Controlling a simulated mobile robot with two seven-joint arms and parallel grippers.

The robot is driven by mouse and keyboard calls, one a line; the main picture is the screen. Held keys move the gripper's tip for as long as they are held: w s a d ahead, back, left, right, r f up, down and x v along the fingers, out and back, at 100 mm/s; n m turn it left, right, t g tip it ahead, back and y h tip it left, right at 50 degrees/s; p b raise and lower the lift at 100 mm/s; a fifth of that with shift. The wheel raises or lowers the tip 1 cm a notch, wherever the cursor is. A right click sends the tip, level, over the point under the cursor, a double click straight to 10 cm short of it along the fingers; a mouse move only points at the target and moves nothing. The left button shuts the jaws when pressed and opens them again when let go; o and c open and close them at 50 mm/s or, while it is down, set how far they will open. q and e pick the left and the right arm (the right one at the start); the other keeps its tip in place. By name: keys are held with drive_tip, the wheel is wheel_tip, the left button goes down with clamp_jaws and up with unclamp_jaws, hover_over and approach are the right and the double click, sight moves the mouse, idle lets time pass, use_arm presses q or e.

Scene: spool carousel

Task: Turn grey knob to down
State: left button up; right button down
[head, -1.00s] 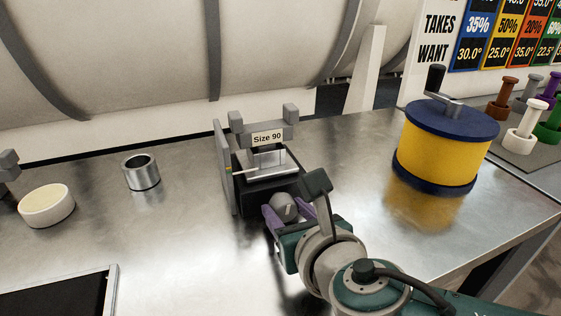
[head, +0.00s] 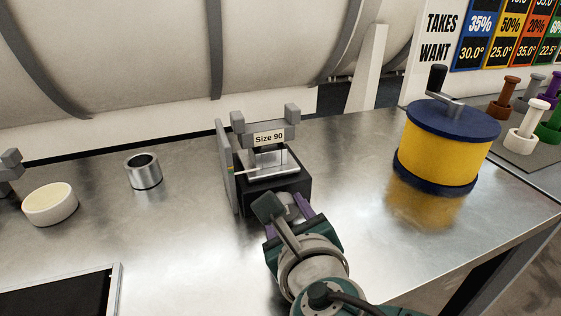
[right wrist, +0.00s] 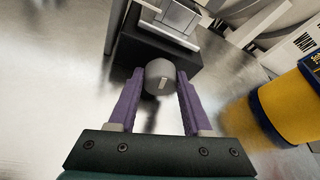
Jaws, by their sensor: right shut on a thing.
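The grey knob (right wrist: 158,72) is on the front of a black box (head: 283,188) labelled "Size 90". In the right wrist view the knob sits between the two purple fingers, and a short pale mark shows low on its face, running nearly up and down in that view. My right gripper (right wrist: 160,84) is shut on the knob, with a finger touching each side. In the head view my right gripper (head: 288,208) hides much of the knob, and its mark cannot be read there. My left gripper is not in view.
A yellow spool (head: 440,145) with blue flanges and a crank stands to the right. A metal cup (head: 145,172) and a cream bowl (head: 50,204) stand to the left. A black tray (head: 118,285) lies front left. The metal table is clear around the box's front.

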drive_tip(key=shift+c, duration=1.7)
unclamp_jaws()
drive_tip(key=shift+s+r+p, duration=0.25)
drive_tip(key=shift+s+p, duration=0.05)
drive_tip(key=shift+p, duration=0.1)
drive_tip(key=p+v, duration=0.4)
drive_tip(key=v, duration=0.4)
drive_tip(key=shift+s+d, duration=0.1)
drive_tip(key=shift+s, duration=0.5)
